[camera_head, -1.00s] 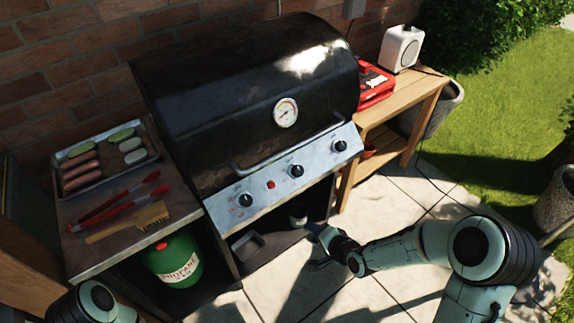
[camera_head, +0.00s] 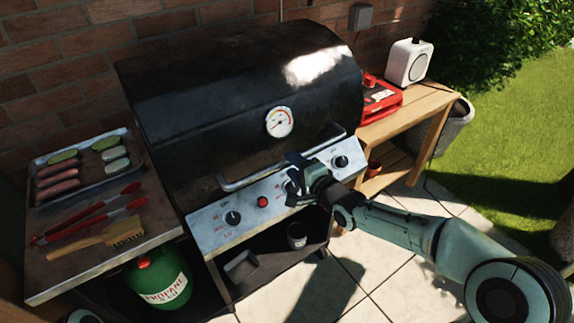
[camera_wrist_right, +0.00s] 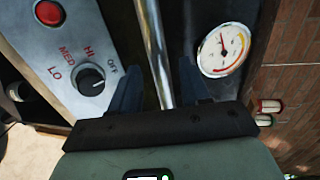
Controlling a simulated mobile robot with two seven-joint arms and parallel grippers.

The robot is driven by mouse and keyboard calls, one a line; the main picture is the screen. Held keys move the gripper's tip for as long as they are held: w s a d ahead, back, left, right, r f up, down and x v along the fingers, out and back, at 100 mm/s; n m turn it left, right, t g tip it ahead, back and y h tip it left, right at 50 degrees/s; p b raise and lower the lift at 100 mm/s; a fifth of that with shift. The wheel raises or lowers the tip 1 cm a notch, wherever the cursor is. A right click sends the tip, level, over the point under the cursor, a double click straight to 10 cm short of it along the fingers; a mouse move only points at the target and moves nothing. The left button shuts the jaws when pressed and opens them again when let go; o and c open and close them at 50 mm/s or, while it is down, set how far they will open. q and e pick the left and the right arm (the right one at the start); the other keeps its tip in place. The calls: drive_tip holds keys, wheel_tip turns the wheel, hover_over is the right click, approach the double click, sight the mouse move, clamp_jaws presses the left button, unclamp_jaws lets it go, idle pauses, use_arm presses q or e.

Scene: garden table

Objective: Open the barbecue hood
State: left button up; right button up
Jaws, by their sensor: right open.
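The black barbecue hood (camera_head: 220,110) is down, with a round gauge (camera_head: 279,122) on its front. Its metal bar handle (camera_head: 262,172) runs along the hood's lower edge. My right gripper (camera_head: 292,180) is at the right part of the handle, in front of the knob panel. In the right wrist view, its open jaws (camera_wrist_right: 158,80) have the handle bar (camera_wrist_right: 155,45) running between the two fingers, with gaps at the sides. The gauge (camera_wrist_right: 224,50) also shows there. My left gripper is out of view.
Control knobs (camera_head: 233,218) and a red button (camera_head: 263,202) sit just below the handle. A side shelf (camera_head: 60,275) at left holds a food tray (camera_head: 118,183), tongs (camera_head: 85,215) and a brush (camera_head: 124,231). A wooden table (camera_head: 405,118) stands close at right.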

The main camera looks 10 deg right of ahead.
drive_tip(key=shift+x, duration=1.7)
